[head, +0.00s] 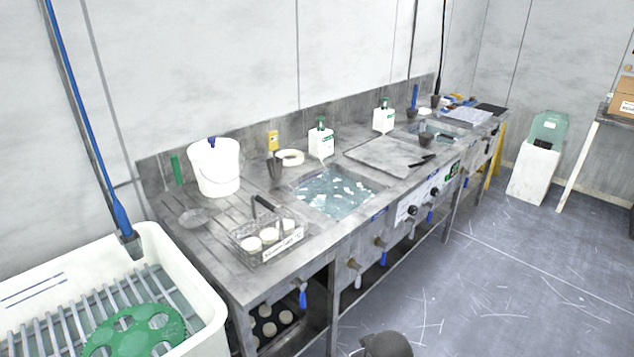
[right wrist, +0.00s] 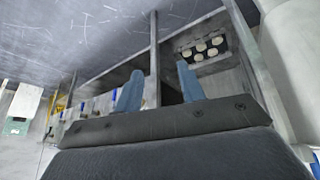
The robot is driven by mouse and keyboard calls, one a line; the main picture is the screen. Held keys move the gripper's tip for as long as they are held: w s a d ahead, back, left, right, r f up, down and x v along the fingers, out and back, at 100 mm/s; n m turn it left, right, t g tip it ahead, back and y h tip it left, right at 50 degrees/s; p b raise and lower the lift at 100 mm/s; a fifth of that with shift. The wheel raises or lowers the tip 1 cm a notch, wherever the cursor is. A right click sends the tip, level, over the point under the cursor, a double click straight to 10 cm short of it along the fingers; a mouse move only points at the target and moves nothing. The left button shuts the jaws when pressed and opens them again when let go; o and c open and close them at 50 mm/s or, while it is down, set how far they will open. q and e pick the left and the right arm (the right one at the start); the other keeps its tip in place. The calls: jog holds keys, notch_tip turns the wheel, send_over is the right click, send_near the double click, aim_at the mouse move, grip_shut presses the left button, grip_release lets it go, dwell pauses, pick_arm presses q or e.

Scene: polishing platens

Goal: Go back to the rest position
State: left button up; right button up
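My right gripper (right wrist: 160,70) shows in the right wrist view with its two blue fingers apart and nothing between them. Beyond the fingers are the open underside of the steel bench and the floor, and the fingers touch nothing that I can see. In the head view only a dark rounded part, probably of my own arm, shows at the bottom edge; no gripper fingers show there. My left gripper is not in either view.
A long steel bench (head: 222,262) holds a wire basket (head: 283,249), a white bucket (head: 214,168) and a water-filled basin (head: 338,192). A white tub (head: 207,306) with a green disc (head: 134,330) stands at left. The floor (head: 500,270) at right is clear.

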jog(key=s+d+f+m+g, duration=0.1)
jog(key=s+f, duration=0.4)
jog(key=s, duration=0.7)
jog(key=s+d+f+m+g, duration=0.1)
jog(key=s+f, duration=0.4)
jog(key=s, duration=0.8)
jog(key=shift+d+m+g, duration=0.3)
jog(key=shift+d+g, duration=0.55)
jog(key=shift+g, duration=0.25)
